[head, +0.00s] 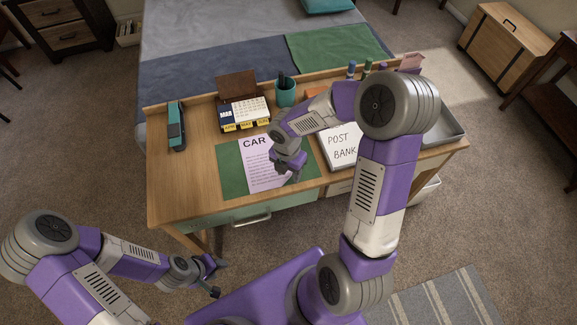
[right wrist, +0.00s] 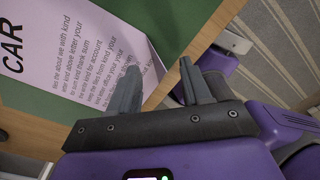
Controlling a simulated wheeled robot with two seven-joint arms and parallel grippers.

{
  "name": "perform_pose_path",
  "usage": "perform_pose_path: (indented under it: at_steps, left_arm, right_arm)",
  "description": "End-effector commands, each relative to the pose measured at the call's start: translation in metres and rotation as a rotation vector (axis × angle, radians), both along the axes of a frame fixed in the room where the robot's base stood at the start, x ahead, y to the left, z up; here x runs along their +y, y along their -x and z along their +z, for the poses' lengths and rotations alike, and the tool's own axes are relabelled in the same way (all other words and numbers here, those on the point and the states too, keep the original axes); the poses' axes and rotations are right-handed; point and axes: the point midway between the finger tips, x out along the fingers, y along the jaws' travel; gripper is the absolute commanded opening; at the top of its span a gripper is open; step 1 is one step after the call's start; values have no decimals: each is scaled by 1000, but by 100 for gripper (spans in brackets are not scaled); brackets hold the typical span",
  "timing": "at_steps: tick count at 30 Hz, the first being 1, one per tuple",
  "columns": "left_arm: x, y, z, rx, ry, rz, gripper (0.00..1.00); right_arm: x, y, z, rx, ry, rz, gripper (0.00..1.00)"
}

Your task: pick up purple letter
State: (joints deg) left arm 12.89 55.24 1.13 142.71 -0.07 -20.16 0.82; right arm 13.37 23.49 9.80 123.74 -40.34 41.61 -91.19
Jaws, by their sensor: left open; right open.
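The purple letter (head: 258,165), a pale lilac sheet headed "CAR", lies on the green desk blotter (head: 233,186) on the desk. It also shows in the right wrist view (right wrist: 68,47), with lines of print near my fingers. My right gripper (head: 292,174) is over the letter's right side, and my arm hides part of the sheet. In the right wrist view the fingers of the right gripper (right wrist: 157,85) are apart, with the letter's edge and green blotter behind them. I cannot tell whether they touch. My left gripper (head: 217,276) is open, low in front of the desk.
A calendar (head: 245,112), a teal cup (head: 285,94) and a stapler (head: 176,126) stand on the desk. A white "POST BANK" stack (head: 342,147) lies right of the blotter. A grey tray (head: 446,127) is at the right end. The desk's left front is clear.

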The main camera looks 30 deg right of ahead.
Motion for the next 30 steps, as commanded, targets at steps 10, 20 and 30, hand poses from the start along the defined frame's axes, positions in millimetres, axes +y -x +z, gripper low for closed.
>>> perform_pose_path:
  at_steps: [10, 20, 30]
  left_arm:
    - [0, 0, -6, 0, 0, 0, 43]
    - [0, 0, -6, 0, 0, 0, 43]
    - [0, 0, -6, 0, 0, 0, 43]
  right_arm:
    - [0, 0, -13, -1, 0, 1, 48]
    - [0, 0, -13, -1, 0, 0, 16]
    - [0, 1, -13, -1, 0, 0, 0]
